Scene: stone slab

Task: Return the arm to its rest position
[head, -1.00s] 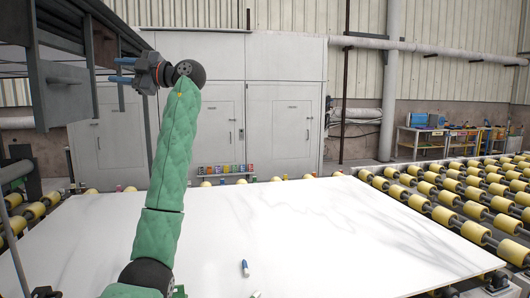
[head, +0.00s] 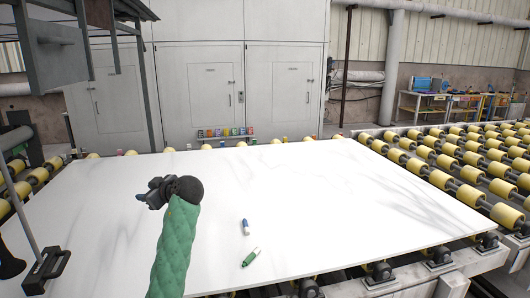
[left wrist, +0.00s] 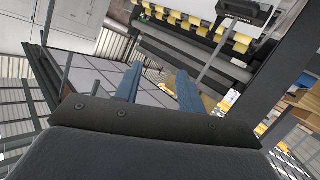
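My left arm comes up from the bottom of the head view, in a green sleeve. My left gripper (head: 141,197) is at its end, pointing left, in front of the left part of the white stone slab (head: 330,190). In the left wrist view the two blue fingers of my left gripper (left wrist: 158,82) are apart with nothing between them. My right gripper is in neither view.
A blue-and-white marker (head: 245,227) and a green marker (head: 250,257) lie on the slab, right of my arm. Yellow rollers (head: 460,165) stand at the right. A dark metal frame (head: 62,45) stands at upper left. Grey cabinets (head: 210,85) stand behind.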

